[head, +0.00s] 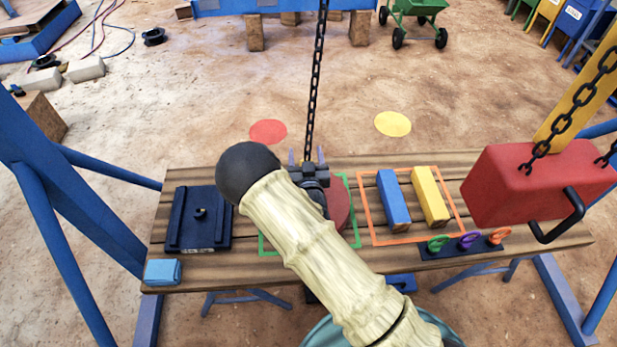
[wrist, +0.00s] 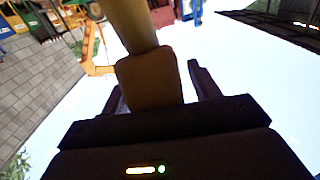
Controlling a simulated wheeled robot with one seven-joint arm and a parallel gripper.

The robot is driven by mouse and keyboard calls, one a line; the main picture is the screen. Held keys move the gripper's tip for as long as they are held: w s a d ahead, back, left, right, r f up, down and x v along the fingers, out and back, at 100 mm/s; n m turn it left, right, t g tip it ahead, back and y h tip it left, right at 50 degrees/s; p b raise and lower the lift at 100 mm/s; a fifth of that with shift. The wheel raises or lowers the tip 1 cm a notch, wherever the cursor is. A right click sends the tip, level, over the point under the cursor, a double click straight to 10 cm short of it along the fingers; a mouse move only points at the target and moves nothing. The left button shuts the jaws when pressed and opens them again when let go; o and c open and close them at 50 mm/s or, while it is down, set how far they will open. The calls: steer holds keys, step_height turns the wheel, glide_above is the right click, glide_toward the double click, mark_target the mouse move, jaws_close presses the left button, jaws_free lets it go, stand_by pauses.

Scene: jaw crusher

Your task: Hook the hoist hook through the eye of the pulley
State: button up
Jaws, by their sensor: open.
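The black hoist chain (head: 314,85) hangs from above down to my gripper (head: 307,157) over the bench. The hoist hook cannot be made out in the head view; my gripper and arm cover the chain's lower end. My gripper is open, its two fingertips pointing away, one on each side of the chain. In the wrist view a brown block (wrist: 150,80) with a thick round shaft above it stands between the open fingers; whether they touch it is unclear. A red disc (head: 338,205), seemingly the pulley, lies in the green outline, partly behind my arm. Its eye is hidden.
The wooden bench (head: 540,228) carries a dark blue fixture (head: 199,218), a light blue block (head: 162,272), blue (head: 393,199) and yellow (head: 430,196) bars, and coloured rings (head: 468,241). A red box (head: 530,183) hangs on chains at right. Open ground lies behind.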

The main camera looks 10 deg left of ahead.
steer(key=b+v, duration=0.2)
steer(key=v, duration=1.4)
steer(key=shift+s, duration=0.35)
steer(key=shift+d+r, duration=0.1)
steer(key=w+d+r+m+g+h+p, duration=0.5)
steer(key=d+g, duration=0.2)
steer(key=d, duration=0.3)
steer(key=s+d+r+n+g+p, duration=0.1)
steer(key=s+d+r+g+p, duration=0.2)
steer(key=s+d+r, duration=0.3)
steer(key=s+d+r+g+p, duration=0.3)
steer(key=s+d+r, duration=0.3)
steer(key=r, duration=0.4)
steer(key=shift+d+r+n+g, duration=0.2)
steer(key=shift+d+n+g, duration=0.2)
steer(key=shift+d+g, duration=0.4)
